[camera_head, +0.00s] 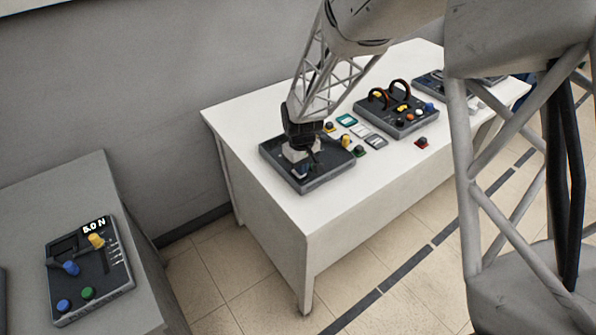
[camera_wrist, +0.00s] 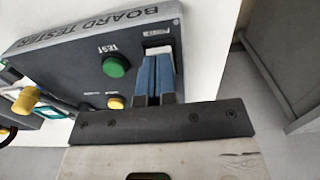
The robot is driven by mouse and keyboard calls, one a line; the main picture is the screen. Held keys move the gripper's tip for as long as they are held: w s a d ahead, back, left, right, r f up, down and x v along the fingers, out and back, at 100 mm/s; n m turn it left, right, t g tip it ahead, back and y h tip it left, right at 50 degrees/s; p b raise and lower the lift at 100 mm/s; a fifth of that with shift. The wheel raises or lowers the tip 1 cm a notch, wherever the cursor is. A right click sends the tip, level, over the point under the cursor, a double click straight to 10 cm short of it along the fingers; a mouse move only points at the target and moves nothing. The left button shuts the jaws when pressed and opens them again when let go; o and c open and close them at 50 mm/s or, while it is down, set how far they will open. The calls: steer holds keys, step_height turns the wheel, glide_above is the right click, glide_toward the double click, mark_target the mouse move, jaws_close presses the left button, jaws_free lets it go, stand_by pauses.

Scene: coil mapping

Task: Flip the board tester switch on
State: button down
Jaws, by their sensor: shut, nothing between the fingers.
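The board tester (camera_wrist: 75,50) is a dark box lettered BOARD TESTER in the wrist view. It also shows on the white table in the head view (camera_head: 322,179). Its green TEST button (camera_wrist: 116,66) and a yellow button (camera_wrist: 115,102) are in plain sight. A small label that seems to read POWER (camera_wrist: 157,31) sits near its corner, with a pale patch (camera_wrist: 158,46) below it. My gripper (camera_wrist: 157,60) is shut and empty, its blue fingers reaching that patch. The fingers hide most of the switch area, so its position and any contact cannot be told.
The white table (camera_head: 270,210) also holds a panel with orange-brown loops (camera_head: 400,118), small cards and coloured knobs beside the tester. A yellow knob (camera_wrist: 25,100) stands close to the tester. A grey table at left carries a device reading 5.0 N (camera_head: 90,270).

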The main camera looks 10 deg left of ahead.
steer(key=shift+f, duration=0.4)
stand_by(0.3)
steer(key=shift+r, duration=3.5)
